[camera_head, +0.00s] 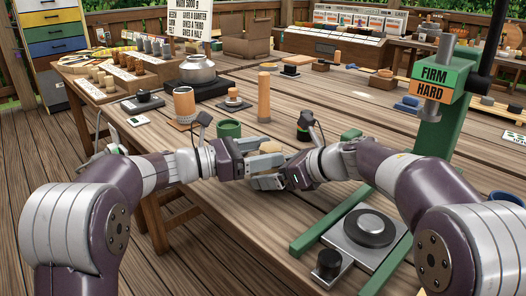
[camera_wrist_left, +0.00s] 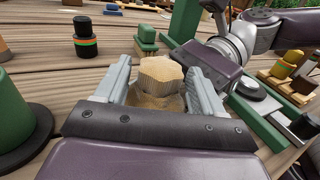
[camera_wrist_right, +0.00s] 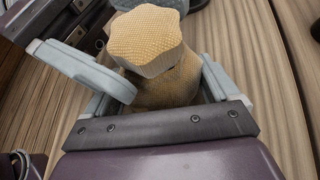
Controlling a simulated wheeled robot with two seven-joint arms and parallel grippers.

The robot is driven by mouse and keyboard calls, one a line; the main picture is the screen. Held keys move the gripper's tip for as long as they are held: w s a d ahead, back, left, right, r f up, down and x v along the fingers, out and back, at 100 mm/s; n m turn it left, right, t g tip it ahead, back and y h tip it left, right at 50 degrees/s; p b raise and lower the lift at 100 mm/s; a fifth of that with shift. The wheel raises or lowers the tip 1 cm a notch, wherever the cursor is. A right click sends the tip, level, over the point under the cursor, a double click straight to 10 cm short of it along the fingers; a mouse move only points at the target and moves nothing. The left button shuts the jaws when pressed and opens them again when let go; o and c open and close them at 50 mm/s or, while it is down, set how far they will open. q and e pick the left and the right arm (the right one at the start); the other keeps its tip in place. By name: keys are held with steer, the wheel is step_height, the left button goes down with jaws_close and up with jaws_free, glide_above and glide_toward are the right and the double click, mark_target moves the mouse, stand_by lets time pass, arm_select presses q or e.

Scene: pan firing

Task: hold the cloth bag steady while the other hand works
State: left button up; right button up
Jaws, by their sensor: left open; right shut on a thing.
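The cloth bag is a tan woven pouch with a gathered, flared top; a small part of the bag (camera_head: 271,147) shows between my grippers in the head view. My left gripper (camera_head: 266,157) is open, its fingers on either side of the bag (camera_wrist_left: 160,72) in the left wrist view; whether they touch it I cannot tell. My right gripper (camera_head: 274,176) comes from the other side and is shut on the bag's body (camera_wrist_right: 165,85), below the flared top, in the right wrist view. The bag's lower part is hidden by the grippers.
A green cup (camera_head: 229,129), a wooden cylinder (camera_head: 264,97) and a dark stacked piece (camera_head: 304,125) stand just behind the grippers. A green press (camera_head: 447,125) labelled FIRM HARD stands at right, with a round dark plate (camera_head: 370,228) in front. A kettle (camera_head: 197,69) is farther back.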

arm_select(q)
steer(key=shift+c, duration=0.4)
steer(key=c, duration=1)
steer(key=shift+w+g, duration=0.1)
steer(key=shift+g, duration=0.2)
steer(key=m+g, duration=0.2)
steer(key=g, duration=0.1)
steer(key=m+g+h, duration=0.1)
steer(key=shift+w+a+m+g, duration=0.1)
steer(key=shift+w+m+g, duration=0.2)
steer(key=shift+g, duration=0.1)
steer(key=shift+w+m+g, duration=0.15)
steer(key=shift+m+g, duration=0.95)
steer(key=shift+g, duration=0.7)
steer(key=shift+g, duration=0.3)
